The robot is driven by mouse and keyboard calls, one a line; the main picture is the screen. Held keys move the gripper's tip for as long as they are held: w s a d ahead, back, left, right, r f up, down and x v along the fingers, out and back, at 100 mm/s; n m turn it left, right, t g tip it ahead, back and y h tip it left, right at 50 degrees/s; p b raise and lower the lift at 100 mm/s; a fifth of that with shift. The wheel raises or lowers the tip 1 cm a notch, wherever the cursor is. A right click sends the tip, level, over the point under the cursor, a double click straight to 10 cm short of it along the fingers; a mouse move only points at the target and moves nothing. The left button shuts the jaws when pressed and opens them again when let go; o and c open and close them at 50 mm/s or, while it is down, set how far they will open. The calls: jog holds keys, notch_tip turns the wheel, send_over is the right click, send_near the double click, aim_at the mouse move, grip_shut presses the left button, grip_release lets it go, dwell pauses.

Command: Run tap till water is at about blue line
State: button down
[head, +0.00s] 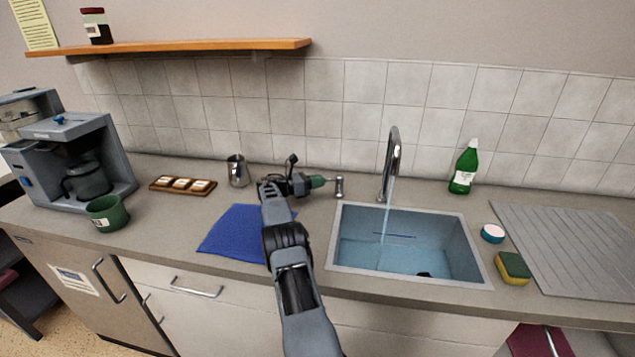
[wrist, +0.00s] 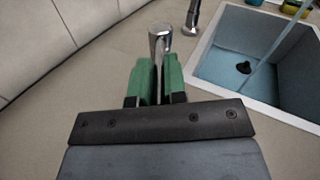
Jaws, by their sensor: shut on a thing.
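The chrome tap (head: 394,150) stands behind the sink (head: 478,255), and a thin stream of water (head: 387,215) falls from its spout into the basin. A short dark blue line (head: 400,235) marks the basin's back wall. The basin looks pale blue inside; I cannot tell exactly how the water surface stands against the line. A dark plug (head: 424,274) shows at the bottom. My gripper (head: 320,182) is left of the sink, its green fingers shut on the chrome tap handle (head: 339,187). The handle stands between the fingers in the wrist view (wrist: 159,42).
A green bottle (head: 465,168), a round blue-and-white tub (head: 492,233) and a sponge (head: 513,267) are right of the sink. A blue cloth (head: 233,232), metal jug (head: 237,171), green mug (head: 106,213) and coffee machine (head: 95,150) are on the left.

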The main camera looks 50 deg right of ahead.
jog(key=shift+r, duration=0.1)
jog(key=c, duration=1.2)
grip_release()
jog(key=shift+o, duration=0.2)
jog(key=b+v, duration=0.1)
jog(key=v, duration=1.1)
jog(key=shift+s, duration=0.1)
jog(key=shift+c, duration=0.3)
